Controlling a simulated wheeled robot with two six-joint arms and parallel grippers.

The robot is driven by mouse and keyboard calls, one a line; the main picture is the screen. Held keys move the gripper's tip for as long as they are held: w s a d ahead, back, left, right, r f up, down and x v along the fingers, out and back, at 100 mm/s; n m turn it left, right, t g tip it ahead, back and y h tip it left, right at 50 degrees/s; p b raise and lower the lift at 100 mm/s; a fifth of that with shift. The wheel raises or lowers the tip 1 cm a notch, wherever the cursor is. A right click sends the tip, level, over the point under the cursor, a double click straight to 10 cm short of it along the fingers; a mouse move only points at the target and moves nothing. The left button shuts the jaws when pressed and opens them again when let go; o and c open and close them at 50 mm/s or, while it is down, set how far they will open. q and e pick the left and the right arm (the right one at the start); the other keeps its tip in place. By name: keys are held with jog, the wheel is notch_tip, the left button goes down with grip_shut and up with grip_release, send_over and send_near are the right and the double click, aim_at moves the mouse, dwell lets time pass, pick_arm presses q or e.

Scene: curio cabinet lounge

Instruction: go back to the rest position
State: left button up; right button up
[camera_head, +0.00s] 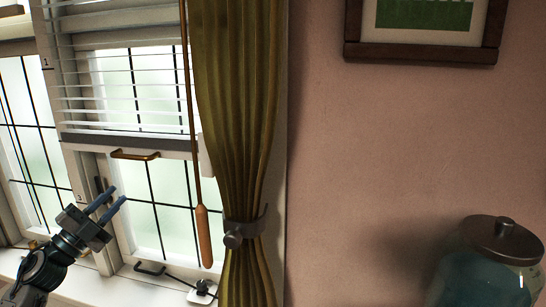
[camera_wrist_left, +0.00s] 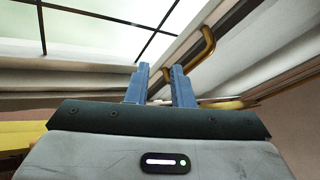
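My left gripper (camera_head: 112,204) shows at the lower left of the head view, in front of the window (camera_head: 172,205). Its two blue fingers point up and to the right and stand apart, with nothing between them. In the left wrist view the fingers of my left gripper (camera_wrist_left: 160,88) are also apart and empty. A brass handle (camera_wrist_left: 203,48) shows behind them there, close to the right finger in the picture; I cannot tell the distance. My right gripper is in neither view.
A window blind (camera_head: 120,70) hangs partly lowered, with a wooden-handled wand (camera_head: 204,235) beside it. An olive curtain (camera_head: 237,110) is tied back. A lidded glass jar (camera_head: 485,275) stands at the lower right. A framed picture (camera_head: 425,52) hangs on the pink wall.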

pick_arm(q)
jog(key=s+d+f+n+g+y, duration=0.1)
jog(key=s+f+n+g+y, duration=0.1)
jog(key=s+f+n+y, duration=0.5)
jog(key=s+d+f+n+g+y, duration=0.15)
jog(key=f+n+y, duration=0.3)
jog(key=f, duration=0.55)
jog(key=s+f+n+g+y, duration=0.2)
jog(key=s+f+n+y, duration=0.25)
jog(key=f+n, duration=0.35)
jog(key=s+d+f+g+h, duration=0.1)
jog(key=s+d+f+g, duration=0.3)
jog(key=s, duration=0.5)
jog(key=s+d+f+g+h, duration=0.1)
jog(key=s+d+f+g, duration=0.15)
jog(key=s+f, duration=0.4)
jog(key=s+d+f+g, duration=0.2)
jog(key=s+f+g, duration=0.2)
jog(key=s, duration=0.6)
notch_tip(320, 180, down, 32)
jog(key=a+r+n+g, duration=0.1)
jog(key=a+g, duration=0.1)
jog(key=a, duration=0.1)
jog(key=s+a+f+b, duration=0.1)
jog(key=s+f, duration=1.7)
jog(key=shift+s+f+g, duration=0.2)
jog(key=shift+s+g, duration=0.1)
jog(key=shift+s, duration=0.1)
